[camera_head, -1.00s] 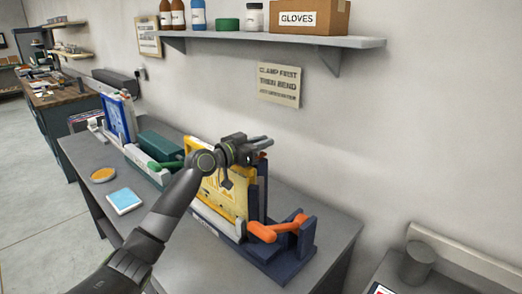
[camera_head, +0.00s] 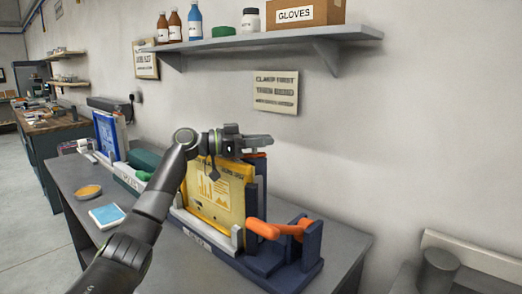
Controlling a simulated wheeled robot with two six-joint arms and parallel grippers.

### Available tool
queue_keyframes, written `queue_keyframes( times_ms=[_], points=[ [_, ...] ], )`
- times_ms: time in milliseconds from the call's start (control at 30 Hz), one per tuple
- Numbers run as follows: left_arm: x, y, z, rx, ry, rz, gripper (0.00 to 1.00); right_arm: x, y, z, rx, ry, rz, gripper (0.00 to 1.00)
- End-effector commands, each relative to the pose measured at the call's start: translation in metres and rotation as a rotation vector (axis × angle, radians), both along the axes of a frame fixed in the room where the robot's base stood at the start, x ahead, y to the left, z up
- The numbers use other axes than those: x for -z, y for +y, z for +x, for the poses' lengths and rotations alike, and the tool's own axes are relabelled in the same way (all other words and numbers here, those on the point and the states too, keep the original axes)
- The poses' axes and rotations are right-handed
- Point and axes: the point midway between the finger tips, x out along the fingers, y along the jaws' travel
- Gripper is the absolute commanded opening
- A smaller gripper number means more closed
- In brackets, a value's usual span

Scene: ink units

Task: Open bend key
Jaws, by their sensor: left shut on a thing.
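A dark blue bending fixture (camera_head: 270,262) stands on the grey bench and holds a yellow printed panel (camera_head: 215,195) upright. An orange lever (camera_head: 275,229) lies across the front right of the fixture, between its dark blue posts. A small orange piece (camera_head: 256,155) shows at the top of a rear post, just under my left gripper. My left gripper (camera_head: 264,142) is above the panel's upper right corner, shut on what looks like this orange piece; its fingers hide most of the contact. I cannot tell which orange part is the bend key. My right gripper is out of view.
A green-and-white unit (camera_head: 143,162) and a blue panel (camera_head: 107,135) stand farther left on the bench. A wall shelf (camera_head: 280,43) with bottles and a gloves box hangs above.

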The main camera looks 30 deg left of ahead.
Motion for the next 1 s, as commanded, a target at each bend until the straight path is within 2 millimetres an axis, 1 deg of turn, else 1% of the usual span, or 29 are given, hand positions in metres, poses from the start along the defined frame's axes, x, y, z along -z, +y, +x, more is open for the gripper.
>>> queue_keyframes(
  times_ms=[33,100,400,900,933,1000],
  points=[
    [0.0017,0.0001,0.0004,0.023,0.002,-0.002,0.00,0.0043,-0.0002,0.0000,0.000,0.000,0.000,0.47],
    [0.0009,-0.0005,-0.0002,0.055,0.001,-0.002,0.00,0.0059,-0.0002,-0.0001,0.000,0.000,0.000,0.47],
    [0.0002,-0.0019,-0.0017,0.141,0.001,-0.001,0.00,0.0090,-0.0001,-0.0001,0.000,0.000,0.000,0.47],
    [0.0009,-0.0018,-0.0021,0.156,0.003,0.002,0.00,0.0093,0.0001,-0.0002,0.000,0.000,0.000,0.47],
    [0.0010,-0.0018,-0.0021,0.156,0.003,0.002,0.18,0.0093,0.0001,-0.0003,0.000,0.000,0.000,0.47],
    [0.0009,-0.0018,-0.0021,0.156,0.003,0.002,0.27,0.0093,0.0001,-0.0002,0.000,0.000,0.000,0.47]
  ],
)
